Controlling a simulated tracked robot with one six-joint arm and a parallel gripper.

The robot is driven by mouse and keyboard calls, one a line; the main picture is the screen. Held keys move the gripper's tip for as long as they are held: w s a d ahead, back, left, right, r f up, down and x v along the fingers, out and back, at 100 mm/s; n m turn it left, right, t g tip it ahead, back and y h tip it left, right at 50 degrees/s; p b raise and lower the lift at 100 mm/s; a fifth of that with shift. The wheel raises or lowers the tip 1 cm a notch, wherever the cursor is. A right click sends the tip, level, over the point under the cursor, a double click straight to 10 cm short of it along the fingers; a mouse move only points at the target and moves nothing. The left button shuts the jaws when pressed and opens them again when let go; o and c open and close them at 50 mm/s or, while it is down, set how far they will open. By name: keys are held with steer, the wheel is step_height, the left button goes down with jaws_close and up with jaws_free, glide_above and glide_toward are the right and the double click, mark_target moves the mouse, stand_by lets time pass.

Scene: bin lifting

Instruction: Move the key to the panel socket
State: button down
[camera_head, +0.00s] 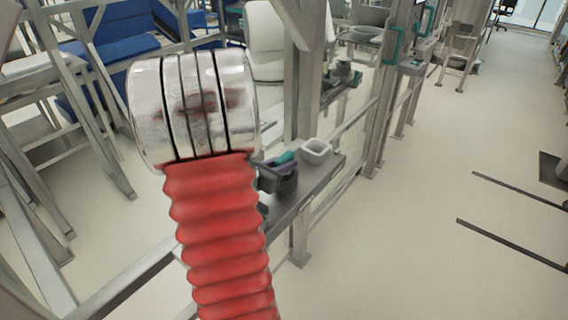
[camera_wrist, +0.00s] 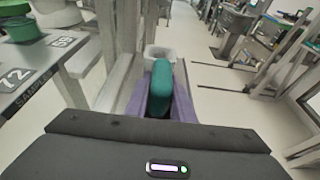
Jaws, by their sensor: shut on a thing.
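My gripper (camera_head: 280,166) has purple fingers and shows small beyond my red arm sleeve in the head view. In the wrist view my gripper (camera_wrist: 160,98) is shut on a teal, rounded piece, which I take to be the key (camera_wrist: 161,84). The key (camera_head: 285,157) also shows in the head view, at the fingers. Its lower part is hidden between the fingers. I cannot pick out the panel socket in either view.
A white, square, open container (camera_head: 316,151) stands on a grey ledge (camera_head: 312,181) just beyond the gripper. It also shows past the key in the wrist view (camera_wrist: 158,53). Metal frame posts (camera_head: 372,130) stand close by. The floor (camera_head: 430,200) at right is mostly clear.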

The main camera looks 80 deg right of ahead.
steer(key=c, duration=1.4)
jaws_free()
steer(key=shift+c, duration=0.2)
steer(key=shift+o, duration=0.3)
steer(key=o, duration=0.5)
steer(key=shift+r, duration=0.1)
steer(key=shift+r, duration=4.4)
